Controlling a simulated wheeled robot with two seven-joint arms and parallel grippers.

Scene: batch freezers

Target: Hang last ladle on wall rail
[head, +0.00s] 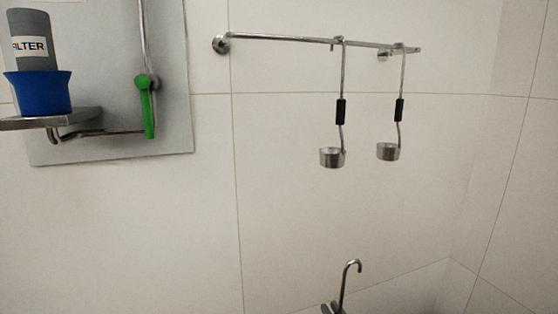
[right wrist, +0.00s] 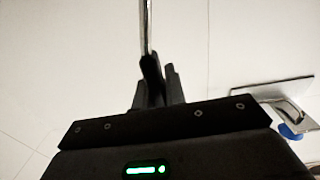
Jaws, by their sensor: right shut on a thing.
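The wall rail (head: 290,38) is a thin metal bar on the tiled wall, upper middle of the head view. Two ladles hang from its right half, a left one (head: 332,157) and a right one (head: 388,151), each with a black grip and small metal cup. A third ladle (head: 348,276) shows only its shaft and hook, upright, low in the head view and apart from the rail. My right gripper (head: 332,309) is at the bottom edge, below the hook. In the right wrist view my right gripper (right wrist: 157,88) is shut on the ladle's dark grip, with its shaft (right wrist: 146,28) rising above. Its cup is hidden. My left gripper is out of view.
At left, a wall panel (head: 172,60) carries a pipe with a green-handled valve (head: 146,108). A small shelf (head: 40,122) holds a blue cup (head: 38,94) with a grey filter canister (head: 30,35). The wall between rail and held ladle is clear.

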